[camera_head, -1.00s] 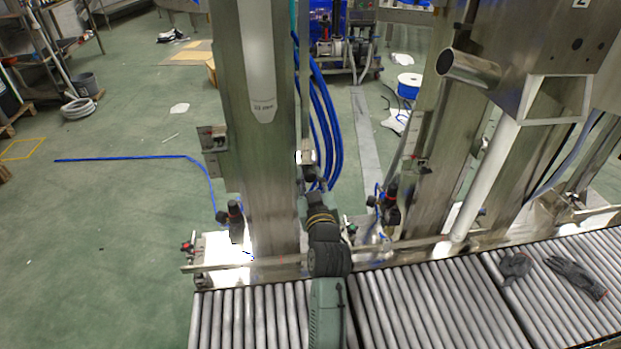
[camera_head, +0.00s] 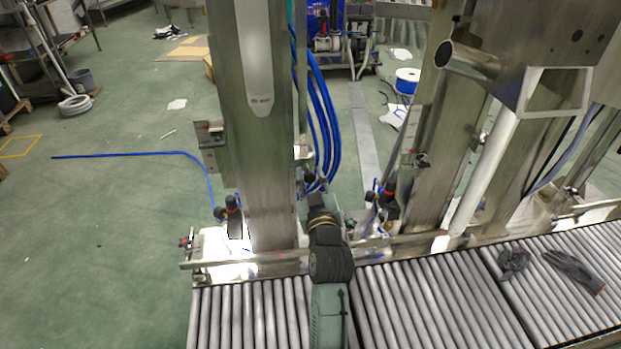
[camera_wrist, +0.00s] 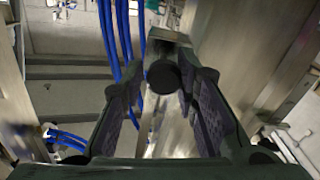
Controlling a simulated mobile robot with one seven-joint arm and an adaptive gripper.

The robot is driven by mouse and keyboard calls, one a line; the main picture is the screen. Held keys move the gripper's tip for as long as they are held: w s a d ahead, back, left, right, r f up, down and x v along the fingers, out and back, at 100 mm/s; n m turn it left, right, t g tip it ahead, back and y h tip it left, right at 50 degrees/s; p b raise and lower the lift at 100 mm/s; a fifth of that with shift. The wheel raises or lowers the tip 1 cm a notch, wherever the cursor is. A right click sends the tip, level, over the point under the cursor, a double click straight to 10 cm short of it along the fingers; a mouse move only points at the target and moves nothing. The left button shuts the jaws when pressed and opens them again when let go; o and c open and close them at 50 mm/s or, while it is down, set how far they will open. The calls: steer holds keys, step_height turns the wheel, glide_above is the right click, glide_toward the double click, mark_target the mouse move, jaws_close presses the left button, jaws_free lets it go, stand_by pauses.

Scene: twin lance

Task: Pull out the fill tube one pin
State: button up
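In the wrist view a dark round knob (camera_wrist: 163,76), which looks like the pin, stands below a grey metal block (camera_wrist: 170,37). My gripper (camera_wrist: 171,84) is open, with one finger on each side of the knob. The fingertips look level with it; I cannot tell whether they touch it. In the head view my gripper (camera_head: 314,190) reaches up beside the front steel column, and the knob is too small or hidden to make out. A pale fill tube (camera_head: 258,60) with a pointed lower end hangs along that column.
Roller conveyors (camera_head: 430,305) run along the front, with dark gloves (camera_head: 570,270) at the right. Blue hoses (camera_head: 325,115) hang just behind my gripper. A second steel column (camera_head: 440,160) and a slanted white tube (camera_head: 480,180) stand to the right. Open green floor lies left.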

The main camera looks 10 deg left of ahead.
steer(key=shift+o, duration=0.8)
steer(key=shift+s+a+f, duration=0.15)
steer(key=shift+a+f, duration=0.05)
steer(key=shift+f, duration=0.05)
steer(key=shift+s+a, duration=0.1)
steer(key=shift+a, duration=0.05)
steer(key=shift+s+d+f, duration=0.15)
steer(key=shift+s+d, duration=0.05)
steer(key=shift+s, duration=0.2)
steer(key=v, duration=0.6)
steer(key=shift+d+r, duration=0.4)
steer(key=shift+d, duration=0.1)
steer(key=shift+s, duration=0.1)
